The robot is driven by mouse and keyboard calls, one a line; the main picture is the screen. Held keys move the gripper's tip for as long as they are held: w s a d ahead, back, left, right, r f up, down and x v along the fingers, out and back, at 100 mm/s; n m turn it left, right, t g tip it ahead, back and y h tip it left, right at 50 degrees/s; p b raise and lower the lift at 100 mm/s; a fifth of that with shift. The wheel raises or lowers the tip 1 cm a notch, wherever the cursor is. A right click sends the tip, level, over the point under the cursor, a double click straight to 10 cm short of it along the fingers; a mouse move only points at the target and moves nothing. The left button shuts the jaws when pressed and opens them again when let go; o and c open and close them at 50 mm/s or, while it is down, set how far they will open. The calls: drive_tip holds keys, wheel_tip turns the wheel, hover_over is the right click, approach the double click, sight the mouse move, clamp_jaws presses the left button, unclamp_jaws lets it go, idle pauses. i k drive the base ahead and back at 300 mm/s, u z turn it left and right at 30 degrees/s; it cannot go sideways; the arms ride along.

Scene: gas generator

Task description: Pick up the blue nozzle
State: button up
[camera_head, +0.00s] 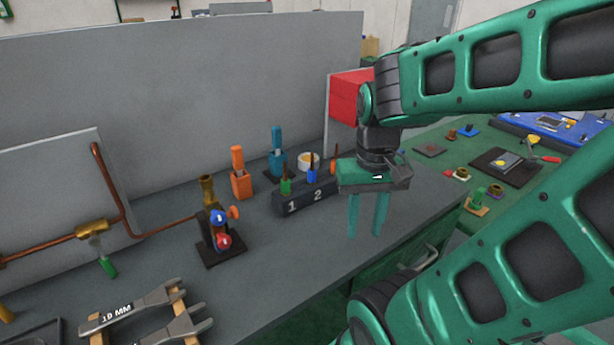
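A dark block (318,196) marked 1 and 2 stands on the grey bench. A small part with a blue base and a brown tip (311,174), which looks like the blue nozzle, stands upright in it above the 2. A similar green-based part (286,186) stands above the 1. My gripper (366,235) is to the right of the block, fingers pointing down, with a clear gap between them and nothing held. It is apart from the blue part.
Behind the block stand an orange device (240,178), a blue device (277,158) and a white round container (308,161). A brass fitting with valves (207,192) and wrenches (150,308) are to the left. A grey panel (170,90) backs the bench.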

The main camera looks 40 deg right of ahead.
sight(312, 173)
drive_tip(key=z, duration=0.05)
drive_tip(key=k, duration=0.85)
drive_tip(key=z, duration=0.45)
drive_tip(key=i, duration=1)
